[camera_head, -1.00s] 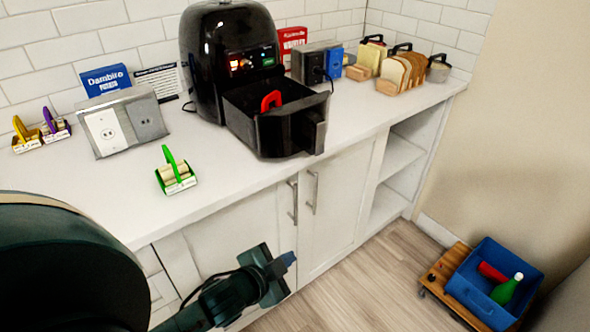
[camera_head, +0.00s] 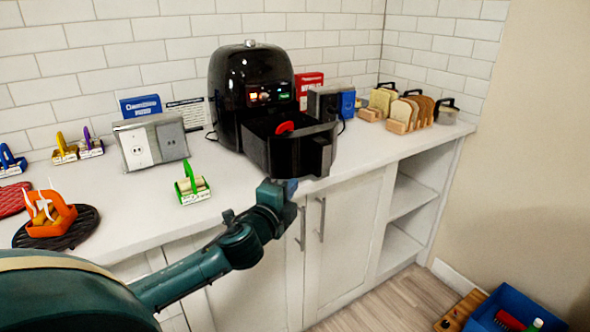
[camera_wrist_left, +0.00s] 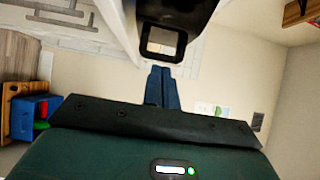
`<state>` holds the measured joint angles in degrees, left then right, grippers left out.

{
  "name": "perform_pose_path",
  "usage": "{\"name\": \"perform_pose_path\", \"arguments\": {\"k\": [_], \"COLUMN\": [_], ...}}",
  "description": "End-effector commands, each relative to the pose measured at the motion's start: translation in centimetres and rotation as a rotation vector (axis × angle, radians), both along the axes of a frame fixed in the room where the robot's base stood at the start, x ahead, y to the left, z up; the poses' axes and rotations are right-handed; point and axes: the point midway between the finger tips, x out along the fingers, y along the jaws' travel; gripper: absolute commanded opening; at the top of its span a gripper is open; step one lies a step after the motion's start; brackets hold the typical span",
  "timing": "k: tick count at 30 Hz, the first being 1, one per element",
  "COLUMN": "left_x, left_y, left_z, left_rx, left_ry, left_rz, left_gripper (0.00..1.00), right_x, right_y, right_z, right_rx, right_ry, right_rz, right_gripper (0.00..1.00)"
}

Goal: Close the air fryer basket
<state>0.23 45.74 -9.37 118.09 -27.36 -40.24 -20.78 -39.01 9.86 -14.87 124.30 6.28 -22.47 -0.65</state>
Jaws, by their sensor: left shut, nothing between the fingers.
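The black air fryer (camera_head: 240,80) stands on the white counter against the tiled wall. Its basket (camera_head: 275,155) is pulled out toward the counter's front edge, with a red item (camera_head: 284,127) inside. The basket handle (camera_head: 322,155) faces forward and right. My left gripper (camera_head: 290,186) is shut and empty, just in front of and below the basket. In the left wrist view its closed fingers (camera_wrist_left: 162,86) point toward the dark, looped handle (camera_wrist_left: 163,42); I cannot tell whether they touch. My right gripper is not in view.
A green-handled holder (camera_head: 192,188) stands left of the basket. An outlet box (camera_head: 152,142) is behind it. Bread in a rack (camera_head: 404,113) stands to the right. Cabinet handles (camera_head: 321,218) stick out below. A blue bin (camera_head: 508,305) is on the floor at right.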

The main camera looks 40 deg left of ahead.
Motion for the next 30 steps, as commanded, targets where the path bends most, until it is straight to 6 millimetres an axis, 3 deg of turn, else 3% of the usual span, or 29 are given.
{"name": "perform_pose_path", "arguments": {"k": [9, 18, 30], "left_x": [6.2, 8.0, 8.1], "left_y": [1.3, 4.3, 4.5], "left_z": [0.2, 0.0, -0.1], "left_rx": [-0.002, 0.0, -0.001], "left_ry": [-0.001, 0.001, 0.001], "left_rz": [0.001, 0.001, -0.001], "left_gripper": [0.0, 0.0, 0.0], "right_x": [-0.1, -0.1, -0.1], "right_y": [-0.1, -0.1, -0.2], "right_z": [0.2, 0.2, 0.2], "right_rx": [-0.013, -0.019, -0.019], "right_ry": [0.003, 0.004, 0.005], "right_rz": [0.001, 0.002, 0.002], "right_gripper": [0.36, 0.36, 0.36]}}
